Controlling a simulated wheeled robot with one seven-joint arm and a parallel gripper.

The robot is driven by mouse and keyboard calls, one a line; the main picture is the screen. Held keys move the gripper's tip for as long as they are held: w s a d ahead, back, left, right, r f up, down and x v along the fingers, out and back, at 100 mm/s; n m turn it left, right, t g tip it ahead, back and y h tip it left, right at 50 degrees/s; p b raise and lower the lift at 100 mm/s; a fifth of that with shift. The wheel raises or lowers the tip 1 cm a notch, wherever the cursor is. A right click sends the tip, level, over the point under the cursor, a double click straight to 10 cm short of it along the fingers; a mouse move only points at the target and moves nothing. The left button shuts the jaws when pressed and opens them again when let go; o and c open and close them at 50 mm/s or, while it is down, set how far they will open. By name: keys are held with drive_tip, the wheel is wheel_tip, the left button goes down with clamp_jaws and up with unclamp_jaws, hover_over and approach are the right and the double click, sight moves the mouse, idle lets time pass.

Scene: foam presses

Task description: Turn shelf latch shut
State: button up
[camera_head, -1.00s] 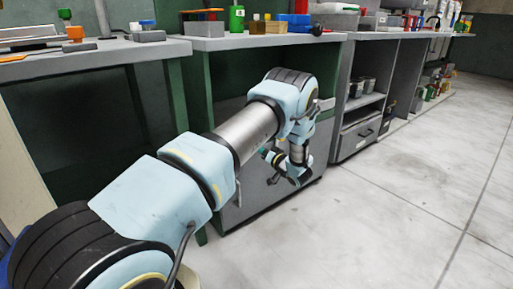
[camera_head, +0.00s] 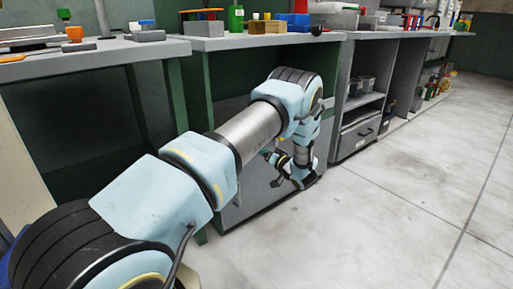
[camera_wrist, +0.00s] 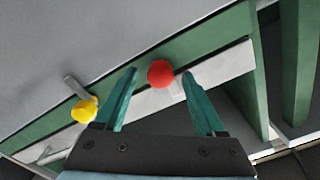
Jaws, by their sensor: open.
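My gripper (camera_wrist: 160,76) is open in the wrist view, with its two teal fingers spread and nothing held. A round red knob (camera_wrist: 161,73) appears between the fingertips, in front of a pale strip; contact with the fingers is not visible. A yellow knob (camera_wrist: 85,110) on a short grey lever (camera_wrist: 76,87) lies left of the left finger. I cannot tell which knob belongs to the shelf latch. In the head view my arm reaches down at the front of the cabinet (camera_head: 255,195), and the knobs cannot be made out there.
A green and grey bench (camera_head: 240,43) with boxes and bottles stands above the cabinet. A shelf unit with a drawer (camera_head: 358,136) stands to the right. The concrete floor (camera_head: 400,215) in front is clear.

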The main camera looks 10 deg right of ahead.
drive_tip(key=p+v, duration=0.1)
drive_tip(key=v, duration=0.7)
drive_tip(key=shift+s+d, duration=0.15)
drive_tip(key=shift+s, duration=0.2)
drive_tip(key=w+a+r+g+h, duration=0.2)
drive_tip(key=w+a+r+h, duration=0.25)
drive_tip(key=w+r, duration=0.3)
drive_tip(key=s+a+r+g+h, duration=0.1)
drive_tip(key=a+r+g+h, duration=0.2)
drive_tip(key=a+r+h, duration=0.1)
drive_tip(key=s+a+r+g, duration=0.2)
drive_tip(key=s+a+g, duration=0.3)
drive_tip(key=s+a, duration=0.85)
drive_tip(key=s+a+r+g, duration=0.4)
drive_tip(key=s+a, duration=0.6)
drive_tip(key=s, duration=0.7)
wheel_tip(320, 180, up, 30)
drive_tip(key=w+p, duration=0.1)
drive_tip(key=p, duration=3)
drive_tip(key=shift+d+n+g+y+p, duration=0.3)
drive_tip(key=shift+d+g+y+p, duration=0.05)
drive_tip(key=shift+d+g+p, duration=0.05)
